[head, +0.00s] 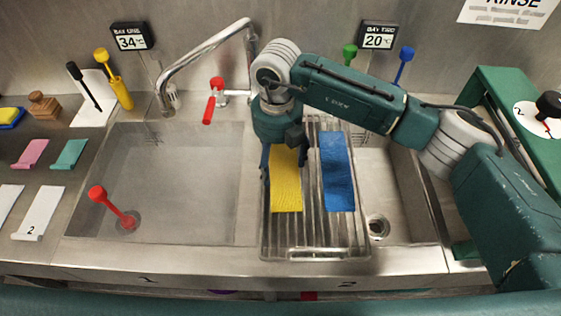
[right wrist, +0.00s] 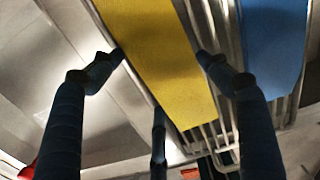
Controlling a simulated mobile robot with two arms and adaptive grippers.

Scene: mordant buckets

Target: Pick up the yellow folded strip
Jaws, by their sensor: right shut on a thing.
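The yellow folded strip (head: 286,190) is over the metal drying rack (head: 311,225), to the left of a blue strip (head: 337,172). My right gripper (head: 282,168) comes down over its far part and is shut on it. In the right wrist view the fingers (right wrist: 162,57) are on either side of the yellow strip (right wrist: 165,62). The gripper hides the strip's far end. I cannot tell whether the strip is clear of the rack. My left gripper is not in view.
The rack spans the two sink basins; the left basin (head: 180,180) holds a red-knobbed plug (head: 111,207). A tap (head: 205,55) stands behind. Pink (head: 31,153) and teal (head: 69,154) strips lie on the left counter. A green stand (head: 505,90) is at the right.

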